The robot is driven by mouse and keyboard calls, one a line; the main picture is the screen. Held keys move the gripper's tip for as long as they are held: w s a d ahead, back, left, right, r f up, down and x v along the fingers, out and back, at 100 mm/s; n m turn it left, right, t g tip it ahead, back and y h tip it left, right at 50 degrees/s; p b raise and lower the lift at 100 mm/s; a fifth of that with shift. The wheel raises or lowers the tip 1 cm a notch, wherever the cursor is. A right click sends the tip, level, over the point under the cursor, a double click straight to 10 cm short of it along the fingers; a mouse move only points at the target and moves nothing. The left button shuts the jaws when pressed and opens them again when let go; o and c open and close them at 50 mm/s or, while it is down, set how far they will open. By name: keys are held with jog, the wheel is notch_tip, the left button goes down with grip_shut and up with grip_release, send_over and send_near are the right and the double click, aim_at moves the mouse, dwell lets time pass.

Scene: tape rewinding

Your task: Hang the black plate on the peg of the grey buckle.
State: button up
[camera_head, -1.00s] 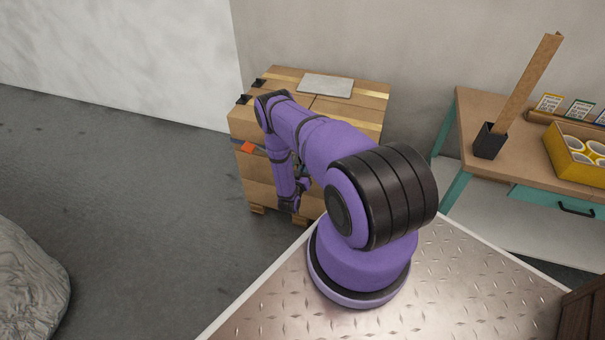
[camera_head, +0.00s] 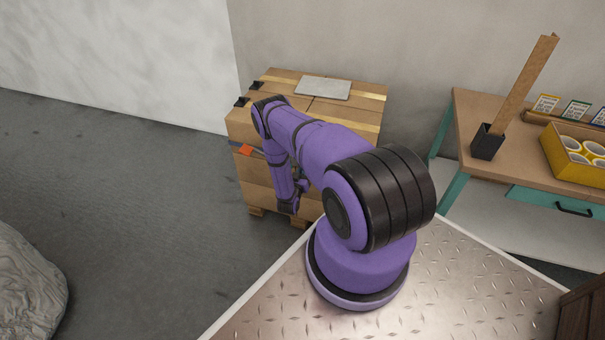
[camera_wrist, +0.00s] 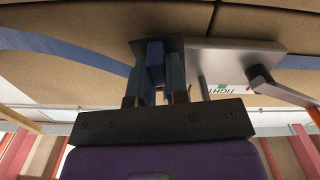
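In the wrist view the black plate (camera_wrist: 172,43) is a dark, flat piece at my fingertips, close to the carton. My gripper (camera_wrist: 162,65) has its two fingers close together, and they appear shut on the plate. In the head view my arm hides the gripper and plate. The buckle's orange handle (camera_head: 245,149) shows at the carton's left.
A blue strap (camera_wrist: 70,50) runs across the carton to the left of my fingers. The strapped cartons (camera_head: 365,110) carry a grey slab (camera_head: 323,88) and black corner pieces (camera_head: 258,85). A workbench (camera_head: 480,105) stands to the right.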

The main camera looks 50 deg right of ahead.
jog(key=o, duration=0.5)
jog(key=shift+c, duration=0.2)
jog(key=v, duration=1)
jog(key=shift+s+a, duration=0.15)
jog(key=shift+a, duration=0.2)
jog(key=shift+a, duration=0.1)
